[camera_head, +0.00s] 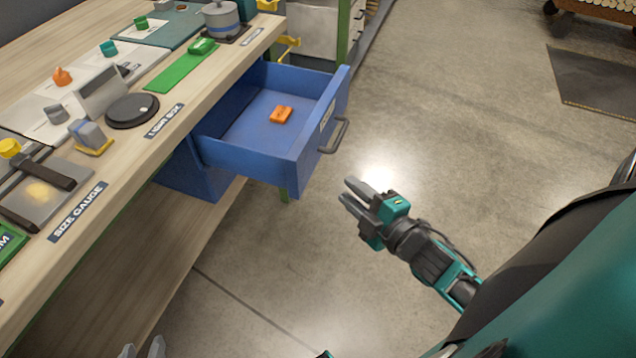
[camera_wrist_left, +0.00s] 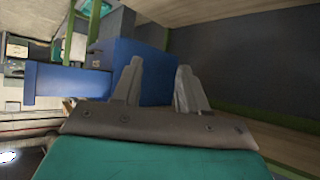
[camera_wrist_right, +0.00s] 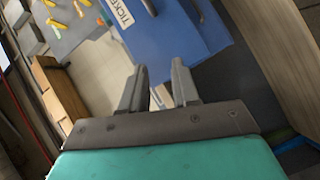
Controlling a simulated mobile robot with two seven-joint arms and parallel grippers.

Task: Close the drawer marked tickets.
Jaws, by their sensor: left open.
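The blue drawer (camera_head: 312,128) sticks well out from under the workbench. An orange block (camera_head: 281,115) lies inside it. Its grey bar handle (camera_head: 336,136) is on the front; in the right wrist view the front's label (camera_wrist_right: 119,13) reads partly as tickets. My right gripper (camera_head: 350,190) is open and empty in front of the drawer, apart from the handle. My left gripper (camera_head: 142,351) shows only its fingertips at the bottom edge of the head view. It is open and empty; its wrist view shows the blue drawer (camera_wrist_left: 68,80) ahead.
The concrete floor (camera_head: 450,130) before the drawer is clear. A dark mat (camera_head: 595,82) lies farther off.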

